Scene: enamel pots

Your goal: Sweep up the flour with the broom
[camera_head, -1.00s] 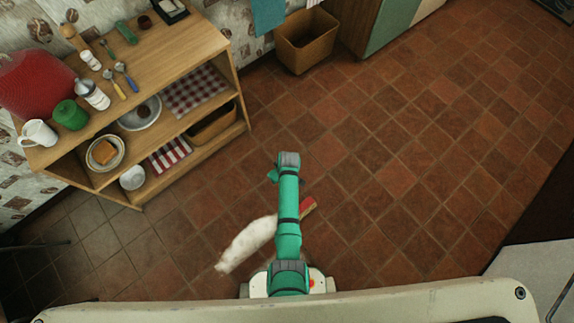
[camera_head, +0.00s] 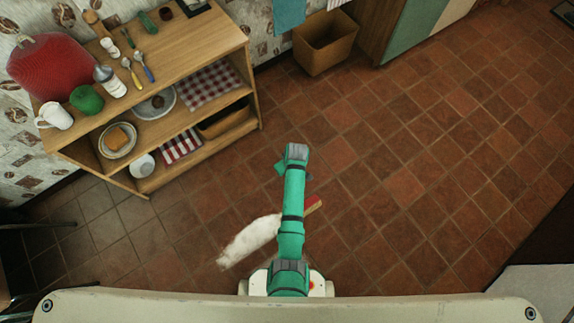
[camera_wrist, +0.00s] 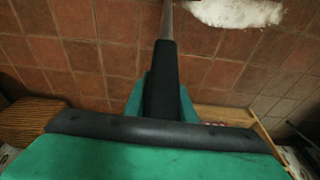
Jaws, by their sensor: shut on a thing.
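The flour (camera_head: 250,239) is a white elongated patch on the tiled floor, left of my arm in the head view. It also shows at the top right of the wrist view (camera_wrist: 236,11). The broom's grey shaft and dark grip (camera_wrist: 163,80) run up the middle of the wrist view. My gripper (camera_wrist: 162,100) is shut on the grip, with green fingers on both sides. A red and tan piece (camera_head: 313,204), apparently the broom's head, shows right of my arm, apart from the visible flour.
A wooden shelf unit (camera_head: 190,65) with crockery, cloths and utensils stands at the upper left. A brown bin (camera_head: 325,42) stands against the back wall beside a cabinet (camera_head: 380,25). The tiled floor (camera_head: 430,160) to the right is clear.

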